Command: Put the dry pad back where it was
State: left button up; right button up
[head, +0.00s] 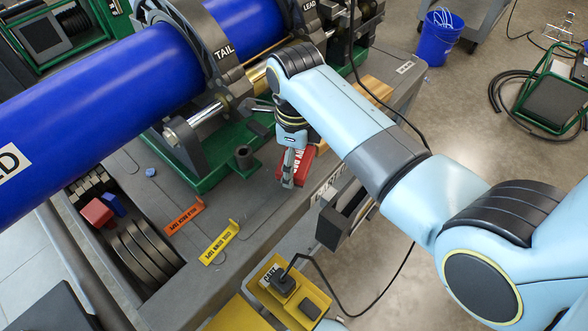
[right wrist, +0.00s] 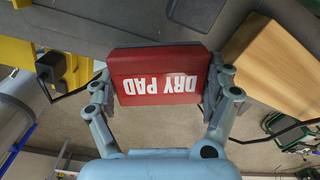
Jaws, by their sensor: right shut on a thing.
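The dry pad is a red block with white "DRY PAD" lettering; in the right wrist view the dry pad (right wrist: 158,62) sits between both fingers, its lettering upside down. My right gripper (right wrist: 161,82) is shut on it, one finger against each side. In the head view the dry pad (head: 307,158) shows partly behind my right gripper (head: 292,170), over the grey cart deck (head: 262,205) near its right edge. Whether the pad touches the deck I cannot tell. My left gripper is not in view.
A wooden block (right wrist: 270,60) lies close beside the right finger. The green-based fusion machine with blue pipe (head: 120,90) stands behind. An orange tag (head: 184,216) and yellow tag (head: 220,242) lie on the deck. A yellow holder (head: 285,290) is at the front.

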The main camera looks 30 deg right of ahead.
jog(key=shift+w+a+f, duration=0.15)
jog(key=shift+a+f, duration=0.05)
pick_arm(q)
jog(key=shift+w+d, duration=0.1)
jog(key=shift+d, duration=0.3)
pick_arm(e)
jog(key=shift+f, duration=1.95)
jog(key=o, duration=0.9)
jog(key=shift+f, duration=0.1)
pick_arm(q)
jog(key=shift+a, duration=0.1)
pick_arm(e)
jog(key=shift+o, duration=0.2)
jog(key=shift+r, duration=0.55)
pick_arm(q)
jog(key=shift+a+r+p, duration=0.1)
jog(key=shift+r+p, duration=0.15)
jog(key=shift+p, duration=0.05)
pick_arm(e)
notch_tip(320, 180, up, 11)
jog(key=shift+a+r, duration=0.1)
jog(key=shift+a, duration=0.05)
